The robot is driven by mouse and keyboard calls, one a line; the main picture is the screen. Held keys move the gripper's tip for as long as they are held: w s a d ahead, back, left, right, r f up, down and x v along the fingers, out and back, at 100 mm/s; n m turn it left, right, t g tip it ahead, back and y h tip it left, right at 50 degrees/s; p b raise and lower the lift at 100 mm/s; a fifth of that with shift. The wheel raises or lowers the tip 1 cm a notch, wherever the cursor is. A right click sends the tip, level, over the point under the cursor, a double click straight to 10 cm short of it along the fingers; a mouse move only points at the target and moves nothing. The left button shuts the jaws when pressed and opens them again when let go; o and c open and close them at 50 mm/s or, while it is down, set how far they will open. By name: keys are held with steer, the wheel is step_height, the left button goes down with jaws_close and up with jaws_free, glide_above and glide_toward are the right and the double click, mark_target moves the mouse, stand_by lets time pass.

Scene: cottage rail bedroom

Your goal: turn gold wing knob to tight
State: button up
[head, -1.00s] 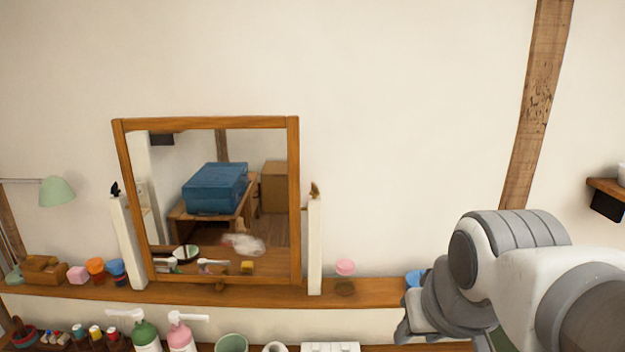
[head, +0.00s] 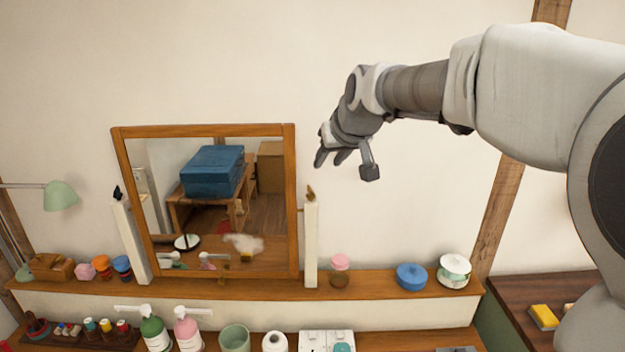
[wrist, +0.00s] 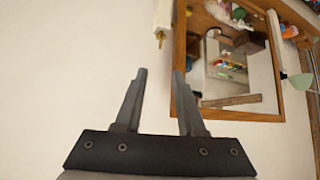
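The gold wing knob (head: 311,193) sits at the top of the white post (head: 311,245) right of the tilted mirror (head: 292,205). In the wrist view the small brassy knob (wrist: 160,38) shows beyond the fingertips, at the end of the white post (wrist: 163,13). My gripper (head: 329,161) is above and slightly right of the knob in the head view, apart from it. In the wrist view my gripper (wrist: 160,74) is open, with nothing between its two fingers. A black wing knob (head: 117,192) tops the left post. The gold knob's tightness cannot be told.
The wooden shelf (head: 380,286) holds a pink-lidded jar (head: 340,270), a blue pot (head: 411,276) and a white-green lidded pot (head: 454,270). Pump bottles (head: 187,335) stand below. The wall right of the post is bare.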

mark_target(312, 190)
steer(key=p+x, duration=0.1)
steer(key=x, duration=1.6)
steer(key=shift+s+p, duration=0.1)
steer(key=shift+p, duration=0.25)
jaws_close()
